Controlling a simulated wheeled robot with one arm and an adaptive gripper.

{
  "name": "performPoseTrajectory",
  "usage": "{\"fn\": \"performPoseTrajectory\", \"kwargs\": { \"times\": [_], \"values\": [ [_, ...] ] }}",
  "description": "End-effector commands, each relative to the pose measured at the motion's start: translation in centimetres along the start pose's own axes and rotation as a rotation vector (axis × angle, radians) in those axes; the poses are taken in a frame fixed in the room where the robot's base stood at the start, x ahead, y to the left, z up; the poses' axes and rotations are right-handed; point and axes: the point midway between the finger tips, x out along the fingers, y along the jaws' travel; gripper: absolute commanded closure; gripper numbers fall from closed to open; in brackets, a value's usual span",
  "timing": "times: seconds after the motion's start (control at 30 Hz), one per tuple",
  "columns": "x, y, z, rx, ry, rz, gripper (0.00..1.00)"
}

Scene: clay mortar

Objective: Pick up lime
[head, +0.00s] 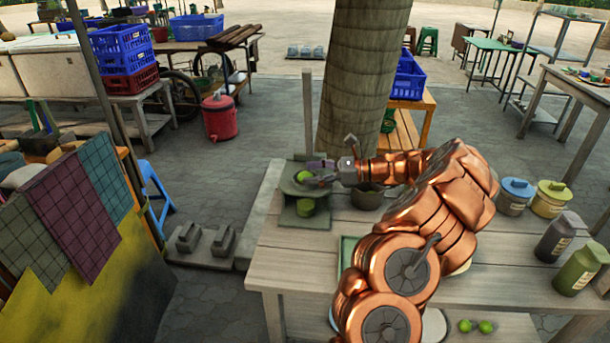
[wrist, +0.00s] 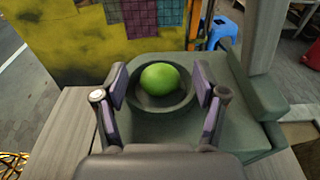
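A green lime (head: 304,176) rests in a dark round bowl on a grey-green stand at the table's left end. In the wrist view the lime (wrist: 160,79) sits in the bowl (wrist: 134,100), between and beyond my fingertips. My gripper (wrist: 160,92) is open, one finger on each side of the bowl, with nothing between the pads touching the lime. In the head view my gripper (head: 316,173) reaches in from the right, beside the lime.
A dark pot (head: 367,197) stands just right of the stand. Lidded jars (head: 515,196) and bottles (head: 556,238) are at the table's right. Two more limes (head: 475,326) lie near the front.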

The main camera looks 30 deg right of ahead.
Motion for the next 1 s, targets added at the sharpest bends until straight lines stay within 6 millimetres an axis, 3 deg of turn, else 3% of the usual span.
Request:
{"fn": "performPoseTrajectory", "kwargs": {
  "times": [0.07,0.6,0.83,1.0],
  "values": [
    [0.0,0.0,0.0,0.0,0.0,0.0,0.41],
    [0.0,0.0,0.0,0.001,0.0,0.0,0.96],
    [-0.1,0.0,0.2,0.0,0.0,0.0,0.96],
    [-0.2,0.0,1.4,-0.001,0.001,-0.001,0.96]
  ]
}}
